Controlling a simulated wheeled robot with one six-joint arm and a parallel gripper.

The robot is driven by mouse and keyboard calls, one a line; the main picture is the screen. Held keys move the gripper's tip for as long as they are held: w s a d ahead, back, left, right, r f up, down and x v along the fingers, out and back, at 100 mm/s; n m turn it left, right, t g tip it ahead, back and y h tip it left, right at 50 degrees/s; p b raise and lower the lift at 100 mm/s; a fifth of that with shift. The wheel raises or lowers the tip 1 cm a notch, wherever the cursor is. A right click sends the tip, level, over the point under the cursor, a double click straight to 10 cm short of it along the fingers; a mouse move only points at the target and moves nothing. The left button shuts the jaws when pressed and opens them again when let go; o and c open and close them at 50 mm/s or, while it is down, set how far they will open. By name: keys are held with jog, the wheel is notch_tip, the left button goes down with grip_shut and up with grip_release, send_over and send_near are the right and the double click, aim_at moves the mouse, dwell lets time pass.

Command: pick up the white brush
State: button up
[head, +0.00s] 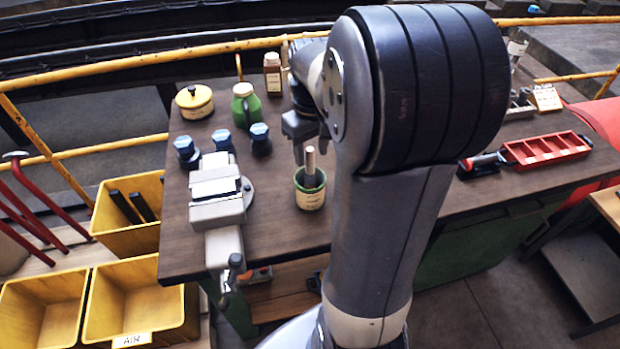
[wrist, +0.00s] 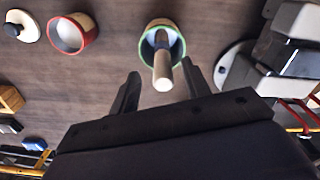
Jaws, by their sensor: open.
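The brush's pale handle (head: 310,166) stands up out of a green-rimmed cup (head: 310,198) on the workbench. In the wrist view the handle (wrist: 162,72) points toward the camera from the cup (wrist: 149,45), and its lower part is dark inside. The bristles cannot be made out. My gripper (head: 309,146) is above the cup, partly hidden by my arm in the head view. In the wrist view my gripper (wrist: 160,80) is open and empty, with its fingers on either side of the handle's image. Contact with the handle cannot be told.
A grey vise (head: 216,195) stands left of the cup. Blue-topped objects (head: 260,138), a green jar (head: 245,105) and a yellow lidded pot (head: 194,101) stand behind. A red tray (head: 545,149) lies at right. In the wrist view a red-rimmed cup (wrist: 88,35) shows.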

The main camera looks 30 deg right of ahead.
aim_at(310, 164)
jog(key=shift+a+f+p, duration=0.2)
jog(key=shift+f+p, duration=0.1)
jog(key=shift+f, duration=2)
grip_shut()
